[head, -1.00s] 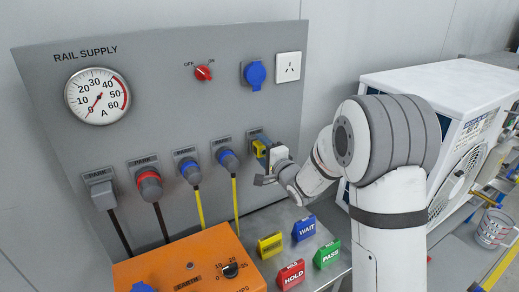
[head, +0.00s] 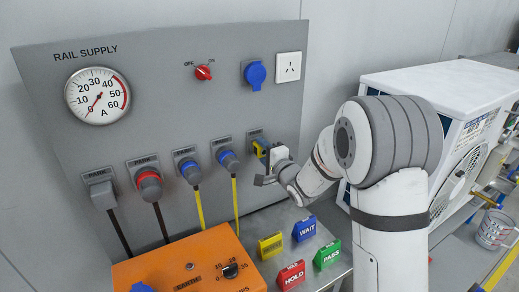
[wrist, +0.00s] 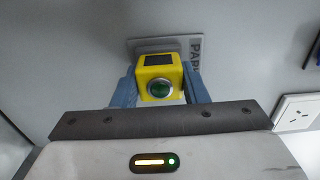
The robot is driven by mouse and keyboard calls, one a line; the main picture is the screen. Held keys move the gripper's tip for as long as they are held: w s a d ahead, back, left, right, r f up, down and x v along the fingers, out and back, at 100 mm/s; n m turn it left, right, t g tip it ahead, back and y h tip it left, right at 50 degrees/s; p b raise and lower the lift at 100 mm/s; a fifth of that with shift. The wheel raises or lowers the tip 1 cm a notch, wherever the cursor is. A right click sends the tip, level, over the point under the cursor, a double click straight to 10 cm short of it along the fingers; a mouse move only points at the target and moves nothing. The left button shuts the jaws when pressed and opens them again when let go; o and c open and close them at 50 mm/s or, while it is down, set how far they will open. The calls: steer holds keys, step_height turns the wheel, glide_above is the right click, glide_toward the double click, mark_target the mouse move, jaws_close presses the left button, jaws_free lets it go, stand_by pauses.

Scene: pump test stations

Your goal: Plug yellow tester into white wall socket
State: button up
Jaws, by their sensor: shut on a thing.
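In the head view the tester (head: 260,147) is partly hidden by my gripper (head: 264,160). Whether it still touches the PARK plate I cannot tell. The white wall socket (head: 289,67) is empty, at the panel's upper right. It also shows at the right edge of the wrist view (wrist: 296,111).
A blue socket (head: 255,74) and red switch (head: 204,73) are left of the white socket. Several parked plugs hang left of my gripper, including a blue one (head: 229,160). Below are an orange box (head: 190,265) and coloured tags. A white unit (head: 440,95) stands right.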

mark_target(264, 152)
steer(key=c, duration=0.6)
steer(key=shift+b+v, duration=0.6)
steer(key=shift+v, duration=2.4)
steer(key=shift+c, duration=0.2)
